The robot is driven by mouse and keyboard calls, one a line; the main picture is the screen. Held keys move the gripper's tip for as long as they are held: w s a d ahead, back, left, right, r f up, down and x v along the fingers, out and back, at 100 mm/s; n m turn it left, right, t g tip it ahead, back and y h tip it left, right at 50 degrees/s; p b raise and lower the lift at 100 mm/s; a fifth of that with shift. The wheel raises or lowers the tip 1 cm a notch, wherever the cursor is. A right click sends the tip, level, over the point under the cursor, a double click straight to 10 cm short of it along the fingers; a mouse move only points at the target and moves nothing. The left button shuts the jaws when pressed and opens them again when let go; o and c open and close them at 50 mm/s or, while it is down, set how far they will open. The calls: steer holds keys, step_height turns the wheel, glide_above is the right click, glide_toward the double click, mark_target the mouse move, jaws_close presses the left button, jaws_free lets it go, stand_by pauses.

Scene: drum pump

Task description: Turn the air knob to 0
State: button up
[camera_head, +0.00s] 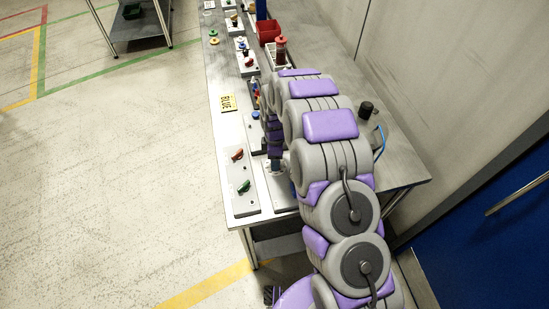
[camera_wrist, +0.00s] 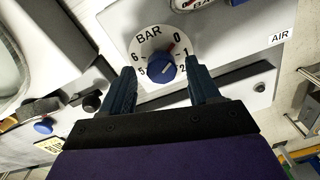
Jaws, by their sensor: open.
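The air knob is a blue knob (camera_wrist: 160,65) on a round white dial (camera_wrist: 143,45) marked BAR, with numbers including 0, 1, 2, 5 and 6. A red mark shows at the knob's upper right, near the 0. Which way the knob's pointer faces is too small to tell for sure. An AIR label (camera_wrist: 277,38) is on the panel to the right. My gripper (camera_wrist: 162,87) is open, with one finger on each side of the knob's lower part. Whether the fingers touch it I cannot tell. In the head view my arm hides the knob and gripper.
The long workbench (camera_head: 410,170) carries a panel with a red handle (camera_head: 237,154) and a green handle (camera_head: 243,186). A wall borders the bench's right side.

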step_height(320, 180, up, 17)
steer(key=p, duration=0.1)
steer(key=shift+w+f, duration=0.2)
steer(key=shift+w, duration=0.1)
steer(key=shift+a, duration=0.1)
steer(key=s+d+r+m+b, duration=0.1)
steer(key=s+d+r+m, duration=0.4)
steer(key=s, duration=0.4)
steer(key=s+d+r+m+b, duration=0.2)
steer(key=s+d+r+m, duration=0.3)
steer(key=s, duration=0.5)
steer(key=s+d+m+b, duration=0.1)
steer(key=s+d+m, duration=0.2)
steer(key=s, duration=0.8)
steer(key=s+d+f+m+g+b, duration=0.1)
steer(key=s+d+m, duration=0.2)
steer(key=s, duration=0.7)
steer(key=shift+s+d+m, duration=0.25)
steer(key=shift+s+m, duration=0.1)
steer(key=shift+m, duration=0.85)
